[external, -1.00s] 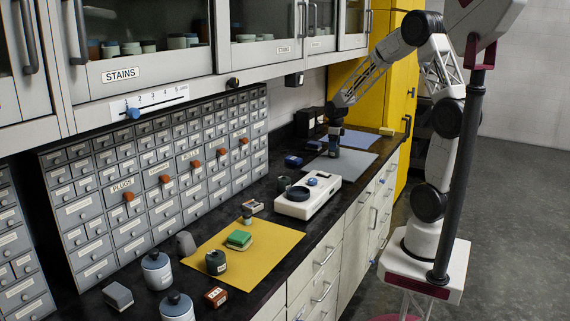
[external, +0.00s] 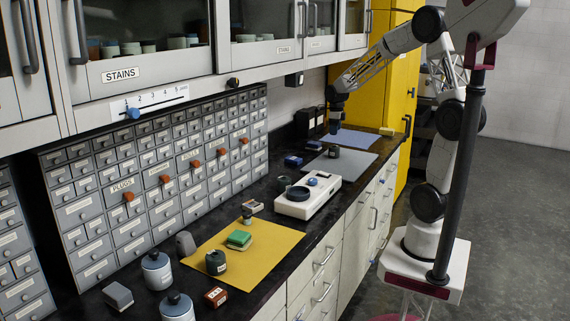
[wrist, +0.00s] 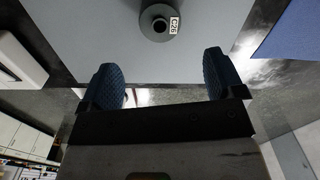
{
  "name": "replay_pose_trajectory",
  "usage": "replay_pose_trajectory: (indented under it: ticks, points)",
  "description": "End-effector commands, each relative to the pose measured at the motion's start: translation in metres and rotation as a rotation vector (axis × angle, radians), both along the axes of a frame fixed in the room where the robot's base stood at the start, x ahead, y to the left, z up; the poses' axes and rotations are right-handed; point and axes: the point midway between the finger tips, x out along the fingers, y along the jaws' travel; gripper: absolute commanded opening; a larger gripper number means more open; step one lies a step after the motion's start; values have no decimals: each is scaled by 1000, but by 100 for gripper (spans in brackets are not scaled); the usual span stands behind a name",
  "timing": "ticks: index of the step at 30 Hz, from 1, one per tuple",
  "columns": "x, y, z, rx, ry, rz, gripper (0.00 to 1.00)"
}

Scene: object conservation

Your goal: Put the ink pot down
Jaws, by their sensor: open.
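A small dark ink pot (external: 333,151) with a white label stands upright on the grey mat (external: 352,167) at the far part of the bench. In the wrist view the ink pot (wrist: 158,24) shows from above, with its label reading C26, on the grey mat (wrist: 95,30). My gripper (external: 334,130) is above and apart from the pot. Its two blue fingers (wrist: 162,75) are spread open with nothing between them.
A white device (external: 307,196) with a dark ring stands nearer on the bench. A blue mat (external: 352,139) lies beyond the grey one. Drawer units line the left wall.

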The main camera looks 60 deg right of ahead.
Motion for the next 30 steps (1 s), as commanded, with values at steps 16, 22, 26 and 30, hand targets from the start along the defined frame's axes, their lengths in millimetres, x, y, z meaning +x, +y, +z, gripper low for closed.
replay_pose_trajectory:
  ticks: [16,22,26,30]
  points:
    - [-5,15,8,-4,-7,101,88]
    - [-19,50,28,-18,-24,352,88]
    - [-34,79,44,-31,-37,578,88]
    - [-53,110,59,-50,-50,832,88]
